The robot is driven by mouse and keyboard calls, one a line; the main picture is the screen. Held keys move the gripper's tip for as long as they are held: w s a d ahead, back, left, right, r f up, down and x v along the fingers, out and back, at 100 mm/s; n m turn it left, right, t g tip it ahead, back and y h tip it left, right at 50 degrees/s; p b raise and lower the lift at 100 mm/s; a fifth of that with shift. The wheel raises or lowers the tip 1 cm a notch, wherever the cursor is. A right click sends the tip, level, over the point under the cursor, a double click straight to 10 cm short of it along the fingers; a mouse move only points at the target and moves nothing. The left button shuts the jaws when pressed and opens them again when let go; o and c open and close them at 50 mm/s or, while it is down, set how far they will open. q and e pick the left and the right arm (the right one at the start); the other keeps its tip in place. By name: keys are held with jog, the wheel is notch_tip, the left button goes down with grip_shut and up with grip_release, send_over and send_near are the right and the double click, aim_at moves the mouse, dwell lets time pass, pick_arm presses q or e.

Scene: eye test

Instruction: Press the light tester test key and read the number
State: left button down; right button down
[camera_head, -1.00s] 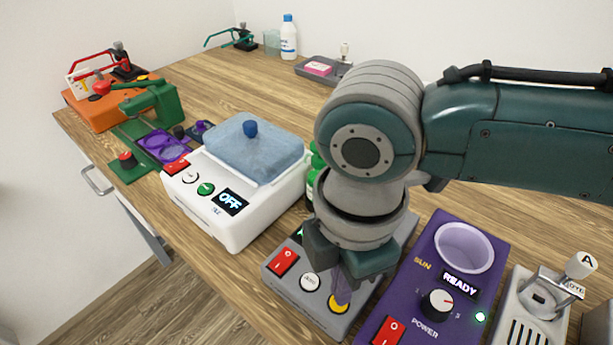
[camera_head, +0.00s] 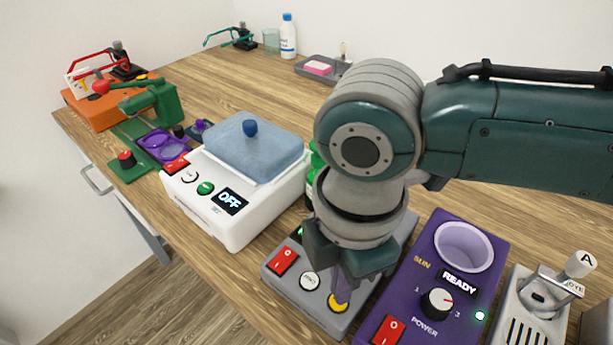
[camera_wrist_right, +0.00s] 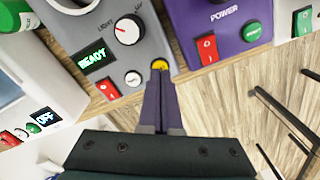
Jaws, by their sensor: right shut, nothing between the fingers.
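The light tester (camera_head: 312,318) is a grey box at the front middle in the head view, partly hidden by my right arm. It also shows in the right wrist view (camera_wrist_right: 143,52) with a dial, a red switch, a white button and a green display (camera_wrist_right: 93,58) reading READY. Its yellow test key (camera_head: 337,304) also shows in the right wrist view (camera_wrist_right: 159,65). My right gripper (camera_head: 342,298) is shut and empty, pointing down with its tips at the yellow key; they also show in the right wrist view (camera_wrist_right: 158,76). I cannot tell whether they touch it. My left gripper is out of view.
A purple device (camera_head: 398,292) with a READY display stands close on the right, a white OFF device (camera_head: 238,228) with a blue lid on the left. A small white press (camera_head: 535,318) is at far right. Bare wood (camera_head: 268,92) lies behind.

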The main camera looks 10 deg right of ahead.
jog(key=shift+f, duration=0.2)
dwell(0.5)
jog(key=shift+f+b, duration=0.65)
jog(key=shift+f, duration=0.05)
jog(key=shift+r, duration=0.15)
notch_tip(320, 180, up, 8)
jog(key=p, duration=0.8)
jog(key=shift+p, duration=0.35)
